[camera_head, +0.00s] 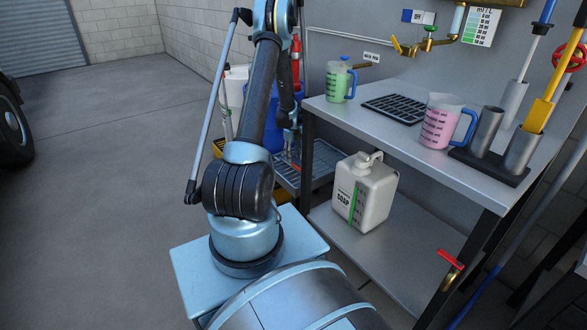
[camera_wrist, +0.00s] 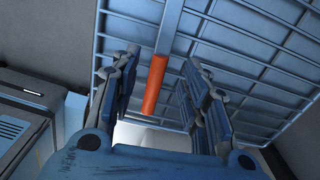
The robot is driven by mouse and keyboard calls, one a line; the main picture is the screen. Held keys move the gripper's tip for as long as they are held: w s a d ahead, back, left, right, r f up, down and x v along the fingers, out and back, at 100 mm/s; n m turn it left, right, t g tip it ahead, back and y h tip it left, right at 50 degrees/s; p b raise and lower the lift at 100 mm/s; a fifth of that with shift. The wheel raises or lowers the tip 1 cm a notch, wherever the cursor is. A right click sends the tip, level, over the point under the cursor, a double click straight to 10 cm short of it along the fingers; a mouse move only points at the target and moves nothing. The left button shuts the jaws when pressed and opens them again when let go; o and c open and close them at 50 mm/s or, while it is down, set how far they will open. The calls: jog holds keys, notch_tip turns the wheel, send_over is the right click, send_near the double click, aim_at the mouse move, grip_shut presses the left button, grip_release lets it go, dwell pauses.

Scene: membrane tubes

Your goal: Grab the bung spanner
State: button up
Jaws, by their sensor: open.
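The bung spanner appears to be the orange-handled bar (camera_wrist: 155,86) in the wrist view, with a grey shaft running up from its handle. It lies over a metal grate (camera_wrist: 112,45). My gripper (camera_wrist: 160,85) is open, with the orange handle showing between its fingers and no clear contact. How far the handle is from the fingers in depth I cannot tell. In the head view my gripper (camera_head: 291,142) is low over the grated tray (camera_head: 318,160), partly hidden by my arm. A small orange-red bit shows there, too small to identify.
A blue drum (camera_head: 262,135) stands behind my arm. A steel table (camera_head: 400,138) to the right bears a green jug (camera_head: 338,82), a pink jug (camera_head: 437,125) and a black rack (camera_head: 394,108). A soap can (camera_head: 368,195) sits on its lower shelf.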

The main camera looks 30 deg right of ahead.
aim_at(294, 164)
jog(key=shift+s+f, duration=0.15)
jog(key=shift+f, duration=2)
grip_shut()
